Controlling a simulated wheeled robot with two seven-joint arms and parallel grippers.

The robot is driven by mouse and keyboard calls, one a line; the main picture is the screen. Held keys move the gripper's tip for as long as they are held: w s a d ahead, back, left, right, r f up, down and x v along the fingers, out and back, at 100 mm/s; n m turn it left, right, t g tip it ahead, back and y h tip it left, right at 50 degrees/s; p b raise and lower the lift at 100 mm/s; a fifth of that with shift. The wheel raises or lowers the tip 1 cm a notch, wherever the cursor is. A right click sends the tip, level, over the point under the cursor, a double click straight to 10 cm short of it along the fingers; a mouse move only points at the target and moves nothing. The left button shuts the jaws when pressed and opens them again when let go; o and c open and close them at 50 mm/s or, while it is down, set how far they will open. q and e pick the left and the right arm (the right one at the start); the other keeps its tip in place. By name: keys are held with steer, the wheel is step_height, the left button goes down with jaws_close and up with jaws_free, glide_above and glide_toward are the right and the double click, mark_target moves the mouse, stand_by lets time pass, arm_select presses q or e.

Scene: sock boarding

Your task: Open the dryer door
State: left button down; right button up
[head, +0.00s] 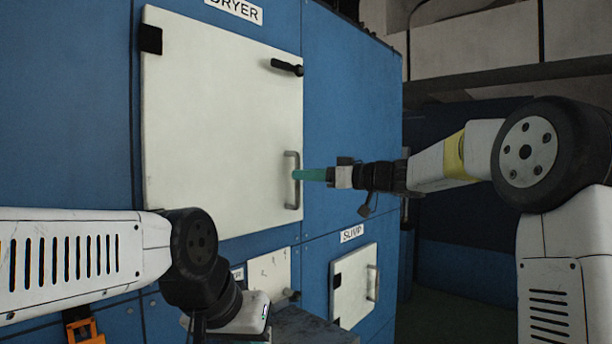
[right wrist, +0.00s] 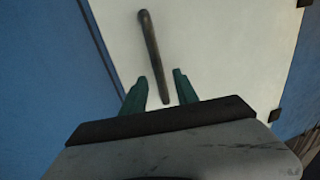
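The dryer door (head: 215,120) is a large white panel in a blue wall, under a "DRYER" label, and looks closed. Its grey bar handle (head: 291,180) stands upright near the right edge. A black latch lever (head: 287,67) sits at the upper right edge, lying nearly level. My right gripper (head: 300,174) is at the handle with its teal fingers. In the right wrist view the fingers (right wrist: 161,90) are apart, with the lower part of the handle (right wrist: 151,45) showing between them; I cannot tell whether they touch it. My left arm's fingers are out of sight.
Below are a smaller white door (head: 354,285) under a "SUMP" label and another small white panel (head: 268,273). A black hinge (head: 151,39) is at the door's upper left. A dark ledge (head: 310,328) is at the bottom. My left forearm lies across the lower left.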

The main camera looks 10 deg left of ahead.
mark_target(298, 202)
steer(key=shift+x, duration=1.55)
jaws_close()
